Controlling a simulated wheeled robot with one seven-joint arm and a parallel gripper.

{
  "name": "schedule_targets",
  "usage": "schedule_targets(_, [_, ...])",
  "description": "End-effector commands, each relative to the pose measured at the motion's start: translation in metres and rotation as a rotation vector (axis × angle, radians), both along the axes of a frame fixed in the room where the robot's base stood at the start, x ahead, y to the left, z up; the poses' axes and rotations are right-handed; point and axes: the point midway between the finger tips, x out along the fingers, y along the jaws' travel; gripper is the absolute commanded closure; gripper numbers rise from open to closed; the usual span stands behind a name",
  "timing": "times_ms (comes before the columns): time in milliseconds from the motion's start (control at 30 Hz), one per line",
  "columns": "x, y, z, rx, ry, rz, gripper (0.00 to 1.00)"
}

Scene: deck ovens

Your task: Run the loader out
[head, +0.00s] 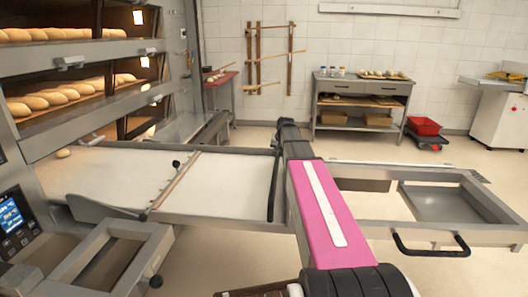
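The loader (225,178) is a flat pale bed in a grey metal frame, level in front of the deck oven at the left. A thin wooden bar (175,180) with a dark knob (176,164) lies across it. A dark bar (273,186) runs along its right end. A grey open frame (370,210) with a black handle (430,246) extends to the right; my arm hides whether it joins the loader. My pink arm reaches forward between them.
The deck oven (95,48) holds several loaves on its lit decks. One pale dough piece (63,153) lies near the lower deck. A metal frame (105,262) juts out at lower left. A grey table (362,103) and red bin (423,125) stand behind. Floor between is clear.

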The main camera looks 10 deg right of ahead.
Motion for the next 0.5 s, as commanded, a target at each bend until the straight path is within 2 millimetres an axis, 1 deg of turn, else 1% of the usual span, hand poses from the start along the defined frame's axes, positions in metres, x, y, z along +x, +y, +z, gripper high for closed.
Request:
schedule_targets(33, [-0.007,-0.018,0.000,-0.005,0.002,-0.007,1.00])
schedule_targets(500, [-0.047,-0.143,0.000,-0.006,0.003,-0.006,1.00])
